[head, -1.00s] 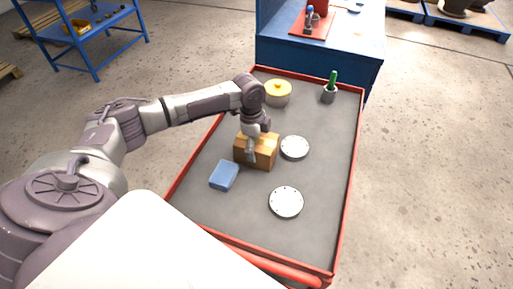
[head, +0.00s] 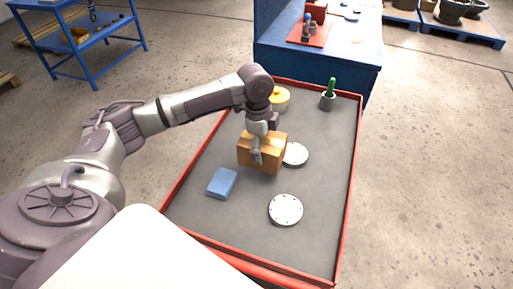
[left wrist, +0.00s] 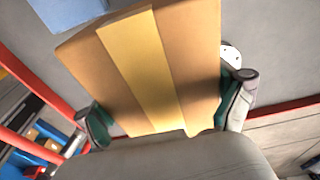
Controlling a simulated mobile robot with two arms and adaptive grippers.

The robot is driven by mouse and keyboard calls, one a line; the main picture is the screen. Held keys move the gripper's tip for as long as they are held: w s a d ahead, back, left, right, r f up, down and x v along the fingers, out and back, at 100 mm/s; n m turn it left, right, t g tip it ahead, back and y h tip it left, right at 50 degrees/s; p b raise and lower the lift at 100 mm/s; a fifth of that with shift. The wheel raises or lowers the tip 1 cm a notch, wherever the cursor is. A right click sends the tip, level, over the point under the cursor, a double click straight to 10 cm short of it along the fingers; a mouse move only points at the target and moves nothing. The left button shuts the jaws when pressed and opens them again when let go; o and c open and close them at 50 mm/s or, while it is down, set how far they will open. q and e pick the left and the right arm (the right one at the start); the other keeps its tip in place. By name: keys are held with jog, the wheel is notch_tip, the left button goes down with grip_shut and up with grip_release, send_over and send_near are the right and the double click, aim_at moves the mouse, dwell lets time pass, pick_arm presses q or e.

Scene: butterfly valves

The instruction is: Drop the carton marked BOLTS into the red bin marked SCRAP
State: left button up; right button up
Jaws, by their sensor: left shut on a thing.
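The brown carton (head: 273,157) is in my left gripper (head: 257,155), over the grey top of a red-rimmed cart. It appears slightly above the surface, covering part of a round flange behind it. In the left wrist view the carton (left wrist: 190,50) has a yellow tape strip, with one finger on each side of it. No BOLTS marking can be read. The red SCRAP bin is not in view. My right gripper is not in view.
On the cart (head: 325,240) are a blue box (head: 222,183), two pale round flanges (head: 286,210) (head: 298,153), a yellow round part (head: 281,100) and a grey cup with a green item (head: 328,97). A blue workbench (head: 345,55) stands behind; blue shelving (head: 85,42) is at left.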

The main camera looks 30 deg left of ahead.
pick_arm(q)
jog(key=s+d+r, duration=0.2)
jog(key=d+r, duration=0.3)
jog(key=d, duration=0.3)
jog(key=s+d+r+n+t+y, duration=0.1)
jog(key=s+d+n, duration=0.1)
jog(key=s+n, duration=1)
jog(key=n, duration=0.3)
jog(key=shift+r+b, duration=0.15)
jog(key=shift+b, duration=0.2)
